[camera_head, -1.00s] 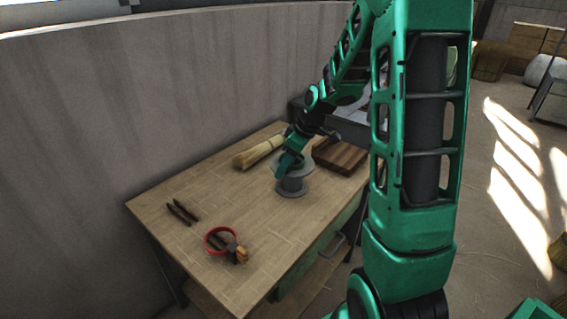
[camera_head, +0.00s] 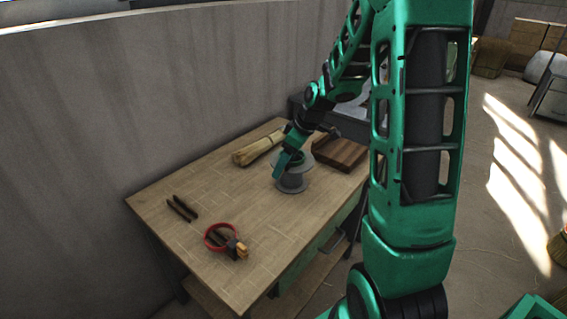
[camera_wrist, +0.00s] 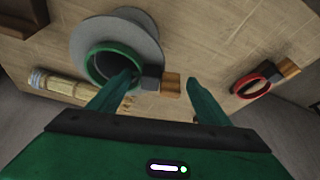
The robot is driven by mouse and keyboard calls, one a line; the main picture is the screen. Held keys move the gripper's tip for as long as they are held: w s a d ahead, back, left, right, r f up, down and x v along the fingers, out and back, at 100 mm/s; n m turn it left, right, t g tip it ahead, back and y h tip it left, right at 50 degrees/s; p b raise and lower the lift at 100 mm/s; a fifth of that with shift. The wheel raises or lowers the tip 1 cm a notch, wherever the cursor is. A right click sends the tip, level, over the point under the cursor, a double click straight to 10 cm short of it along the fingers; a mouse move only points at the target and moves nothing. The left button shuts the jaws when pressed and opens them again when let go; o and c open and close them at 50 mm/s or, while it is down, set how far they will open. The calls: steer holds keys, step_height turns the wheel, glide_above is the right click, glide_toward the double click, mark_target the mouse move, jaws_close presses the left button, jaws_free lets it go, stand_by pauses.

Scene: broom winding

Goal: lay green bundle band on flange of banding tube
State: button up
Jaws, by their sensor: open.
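The grey banding tube (camera_head: 293,187) stands upright on the workbench. Its round upper flange (camera_wrist: 143,38) shows in the wrist view. The green bundle band (camera_wrist: 92,58) is a ring seen over the flange, with a dark block and a wooden tab (camera_wrist: 171,83) on its right side. I cannot tell whether the band touches the flange all round. My gripper (camera_wrist: 157,88) is open, its fingers apart on either side of the dark block and tab. The left finger covers part of the ring. In the head view my gripper (camera_head: 281,172) is at the tube and hides the band.
A straw bundle (camera_head: 258,150) lies behind the tube. A red band (camera_head: 211,229) with a wooden tab lies near the front, beside two dark sticks (camera_head: 182,208). The left middle of the workbench (camera_head: 225,190) is clear.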

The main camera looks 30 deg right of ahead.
steer(key=v, duration=1)
steer(key=shift+s+r, duration=0.15)
steer(key=shift+r, duration=0.15)
steer(key=shift+d, duration=0.15)
steer(key=s+m+g+h, duration=0.1)
steer(key=s+m, duration=0.5)
steer(key=s, duration=0.9)
steer(key=s+a+f+m+g+h, duration=0.1)
steer(key=s+m, duration=0.6)
steer(key=s, duration=0.8)
steer(key=shift+f+g, duration=0.2)
steer(key=shift+g, duration=0.7)
steer(key=shift+w, duration=0.1)
steer(key=shift+w+f, duration=0.25)
steer(key=shift+w, duration=0.35)
